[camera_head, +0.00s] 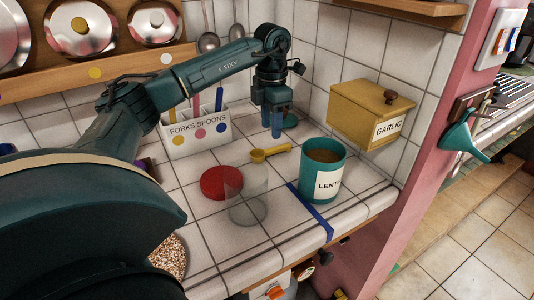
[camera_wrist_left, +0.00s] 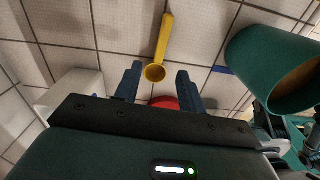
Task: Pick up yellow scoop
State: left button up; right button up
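The yellow scoop (camera_head: 272,152) lies on the white tiled counter, between the cutlery holder and the teal lentil canister. In the left wrist view the scoop (camera_wrist_left: 164,38) shows its long handle pointing away and its round bowl nearest me, in line with the gap between the fingers. My left gripper (camera_head: 271,130) is above the counter, behind the scoop in the head view, and apart from it. In the left wrist view the left gripper (camera_wrist_left: 159,70) has its two blue fingers spread with nothing held between them. My right gripper is not in view.
The teal canister (camera_head: 322,180) stands close to the right of the scoop. A red lid (camera_head: 220,183) and a clear glass (camera_head: 247,205) are in front. The cutlery holder (camera_head: 195,132) stands at left, the yellow garlic box (camera_head: 368,114) on the right wall. A blue strip (camera_head: 310,208) crosses the counter.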

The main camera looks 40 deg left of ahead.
aim_at(272, 149)
pick_arm(q)
jog(key=f, duration=0.6)
jog(key=shift+w+f, duration=0.2)
jog(key=shift+f, duration=0.2)
jog(key=shift+c, duration=0.6)
grip_shut()
